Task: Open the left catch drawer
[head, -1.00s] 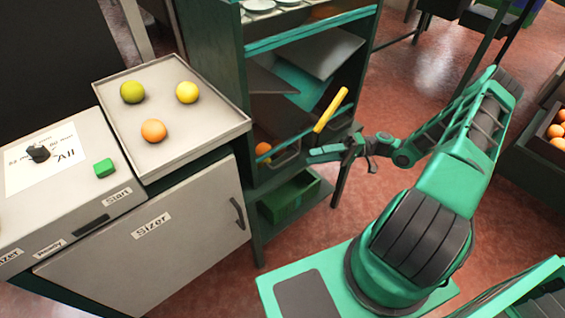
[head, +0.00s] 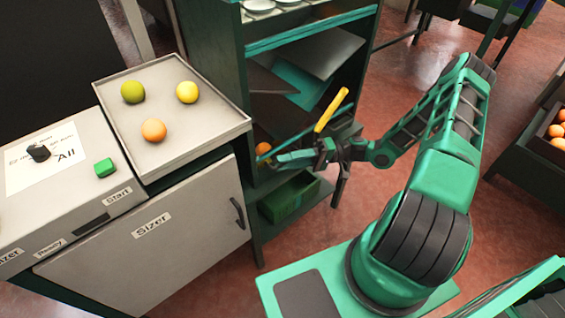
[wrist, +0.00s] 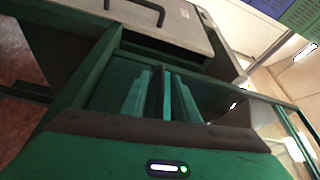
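The open-fronted green cabinet (head: 255,215) holds the catch drawers. A grey catch drawer front (head: 288,152) shows at its lower left, with an orange (head: 263,149) behind it. My gripper (head: 284,160) is at this left drawer's front and partly covers it; I cannot tell whether it touches. In the wrist view my gripper's green fingers (wrist: 163,95) point forward, close together, with a dark strip between them. Whether they hold anything is unclear. The drawer's handle cannot be made out.
A yellow bar (head: 331,110) slants just above my gripper. A green bin (head: 289,197) sits on the shelf below. The sizer (head: 150,245) stands at left, its tray (head: 190,135) carrying three fruits.

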